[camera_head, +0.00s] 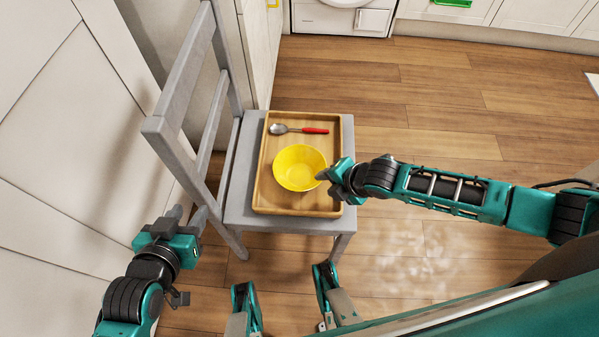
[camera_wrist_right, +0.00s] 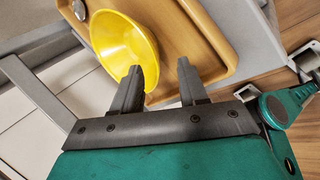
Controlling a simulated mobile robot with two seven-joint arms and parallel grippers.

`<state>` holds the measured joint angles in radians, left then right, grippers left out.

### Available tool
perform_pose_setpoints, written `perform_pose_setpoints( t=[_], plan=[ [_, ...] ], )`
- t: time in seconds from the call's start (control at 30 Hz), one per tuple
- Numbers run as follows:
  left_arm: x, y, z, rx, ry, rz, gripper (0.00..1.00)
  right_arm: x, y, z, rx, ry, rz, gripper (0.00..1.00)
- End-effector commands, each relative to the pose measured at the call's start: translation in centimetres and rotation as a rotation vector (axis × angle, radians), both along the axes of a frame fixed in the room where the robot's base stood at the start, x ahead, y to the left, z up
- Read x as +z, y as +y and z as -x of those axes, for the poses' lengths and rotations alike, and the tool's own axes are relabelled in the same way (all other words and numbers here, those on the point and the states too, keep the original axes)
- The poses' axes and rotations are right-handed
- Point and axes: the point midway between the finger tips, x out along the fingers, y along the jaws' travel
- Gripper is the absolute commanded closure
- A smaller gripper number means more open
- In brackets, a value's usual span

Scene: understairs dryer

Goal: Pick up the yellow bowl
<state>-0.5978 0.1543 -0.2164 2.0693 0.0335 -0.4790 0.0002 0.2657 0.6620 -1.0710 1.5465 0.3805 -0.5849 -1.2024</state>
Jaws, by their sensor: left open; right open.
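The yellow bowl (camera_head: 299,167) sits upright on a wooden tray (camera_head: 318,206), which lies on a grey chair seat. My right gripper (camera_head: 325,178) is at the bowl's right rim in the head view. In the right wrist view the open right gripper (camera_wrist_right: 159,82) has one finger overlapping the yellow bowl (camera_wrist_right: 115,38) and the other over the wooden tray (camera_wrist_right: 205,48), outside the bowl. I cannot tell whether a finger touches the bowl. My left gripper (camera_head: 188,216) is open and empty, left of the seat by the chair leg.
A spoon with a red handle (camera_head: 298,129) lies on the tray behind the bowl. The grey chair (camera_head: 184,80) has its backrest on the left, near a white panelled wall (camera_head: 60,130). The wooden floor (camera_head: 440,90) to the right is clear. White cabinets stand at the back.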

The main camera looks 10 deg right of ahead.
Motion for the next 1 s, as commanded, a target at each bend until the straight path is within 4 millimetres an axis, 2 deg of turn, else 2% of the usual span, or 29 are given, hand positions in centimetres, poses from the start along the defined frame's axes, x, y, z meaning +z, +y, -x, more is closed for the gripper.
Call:
perform_pose_setpoints(
  t=[0.17, 0.4, 0.73, 1.0],
  plan=[
    [-0.8, 0.0, 0.0, 0.001, -0.002, 0.001, 0.57, -1.2, 0.6, -0.7, -0.002, 0.001, -0.003, 0.57],
    [-2.5, -0.1, -0.1, 0.004, -0.003, 0.004, 0.57, -3.9, 2.0, -2.6, -0.002, 0.001, 0.000, 0.57],
    [-2.4, -0.1, -0.5, 0.006, -0.011, 0.006, 0.57, -4.3, 2.3, -3.0, -0.001, 0.001, 0.000, 0.57],
    [-2.4, -0.1, -0.5, 0.006, -0.012, 0.006, 0.57, -4.3, 2.2, -2.9, -0.001, 0.001, 0.000, 0.82]
  ],
)
